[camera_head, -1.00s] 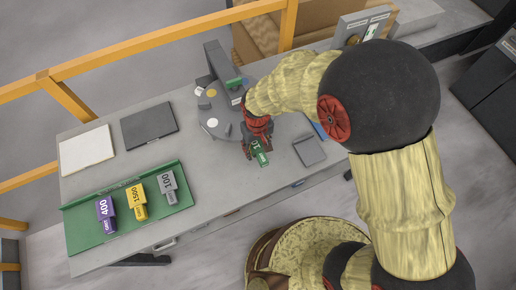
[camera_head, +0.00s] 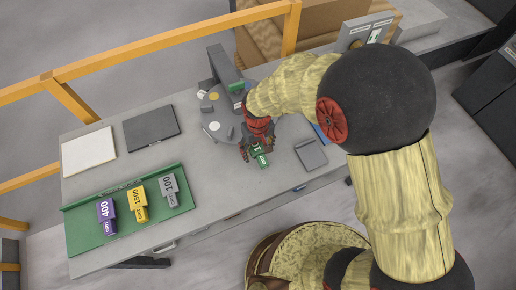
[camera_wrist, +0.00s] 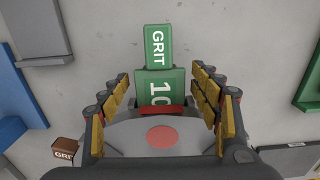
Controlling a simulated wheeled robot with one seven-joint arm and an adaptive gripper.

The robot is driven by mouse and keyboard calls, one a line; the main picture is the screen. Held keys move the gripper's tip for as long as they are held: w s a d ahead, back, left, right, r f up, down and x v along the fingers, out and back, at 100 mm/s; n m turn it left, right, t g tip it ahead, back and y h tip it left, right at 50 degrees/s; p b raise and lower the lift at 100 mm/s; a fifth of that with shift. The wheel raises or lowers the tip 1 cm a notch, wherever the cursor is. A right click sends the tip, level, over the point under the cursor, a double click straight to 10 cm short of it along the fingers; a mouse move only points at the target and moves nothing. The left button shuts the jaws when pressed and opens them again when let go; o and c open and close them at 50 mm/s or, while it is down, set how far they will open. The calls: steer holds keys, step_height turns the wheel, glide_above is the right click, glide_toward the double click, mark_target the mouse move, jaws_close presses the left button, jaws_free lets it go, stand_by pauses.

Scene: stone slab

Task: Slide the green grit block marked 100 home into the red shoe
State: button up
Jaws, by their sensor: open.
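The green grit block (camera_wrist: 158,58) lies in front of my gripper, with "GRIT" and "10" showing and the rest of its number cut off. In the head view the block (camera_head: 262,159) is just below my gripper (camera_head: 256,152). My gripper (camera_wrist: 163,95) is open, its fingers on either side of the block's near end with gaps. The red shoe (camera_wrist: 178,110) shows only as a red strip at the block's near end, beside a grey disc with a red dot (camera_wrist: 163,136). How deep the block sits is hidden.
The round grey turntable (camera_head: 217,118) with coloured dots stands behind my gripper. A green tray (camera_head: 90,235) at left holds purple, yellow and grey grit blocks. A grey square tray (camera_head: 311,153) lies to the right. The slab front of the block is bare.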

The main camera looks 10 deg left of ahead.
mark_target(258, 149)
stand_by(0.4)
step_height(258, 149, up, 12)
stand_by(0.6)
steer(key=shift+w+r, duration=0.1)
steer(key=shift+c, duration=0.3)
